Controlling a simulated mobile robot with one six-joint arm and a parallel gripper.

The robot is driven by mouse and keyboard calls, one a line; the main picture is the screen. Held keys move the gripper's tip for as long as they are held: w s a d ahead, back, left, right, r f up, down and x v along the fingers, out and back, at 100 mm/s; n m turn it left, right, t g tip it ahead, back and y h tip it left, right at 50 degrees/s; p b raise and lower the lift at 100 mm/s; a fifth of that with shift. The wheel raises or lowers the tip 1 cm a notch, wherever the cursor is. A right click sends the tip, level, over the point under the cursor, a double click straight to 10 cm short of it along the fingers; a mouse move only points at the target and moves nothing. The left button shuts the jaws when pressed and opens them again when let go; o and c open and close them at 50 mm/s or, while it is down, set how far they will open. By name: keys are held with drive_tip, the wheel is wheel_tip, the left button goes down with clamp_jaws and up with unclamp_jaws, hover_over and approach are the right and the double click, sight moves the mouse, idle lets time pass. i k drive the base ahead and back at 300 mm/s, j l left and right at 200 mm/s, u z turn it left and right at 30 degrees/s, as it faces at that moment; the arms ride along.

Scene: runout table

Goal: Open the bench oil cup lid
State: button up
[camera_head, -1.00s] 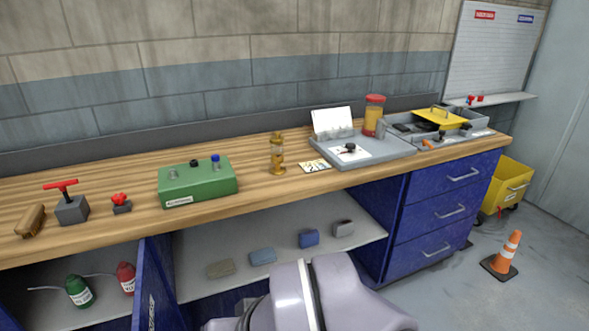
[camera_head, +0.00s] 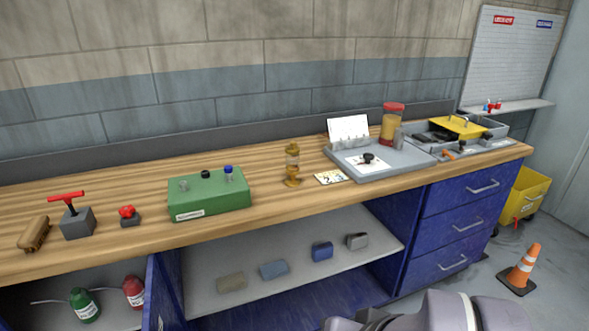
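A small brass oil cup (camera_head: 292,166) with a glass-like middle stands upright on the wooden bench (camera_head: 110,197), right of the green box. Its top looks closed, but it is too small to be sure of the lid. My arm shows at the bottom right, below the bench front. My gripper cannot be made out in this view.
A green box (camera_head: 208,193) with knobs stands left of the cup. A card (camera_head: 331,177) and a grey tray (camera_head: 385,168) with a red-lidded jar (camera_head: 391,122) are to its right. A red T-handle block (camera_head: 75,220) is far left. Drawers (camera_head: 460,219) and a cone (camera_head: 520,270) are at right.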

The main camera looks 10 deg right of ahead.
sight(293, 148)
drive_tip(key=i+l+z, duration=0.15)
drive_tip(key=i+z, duration=0.15)
drive_tip(key=i, duration=0.4)
drive_tip(key=i+z, duration=0.35)
drive_tip(key=i, duration=0.35)
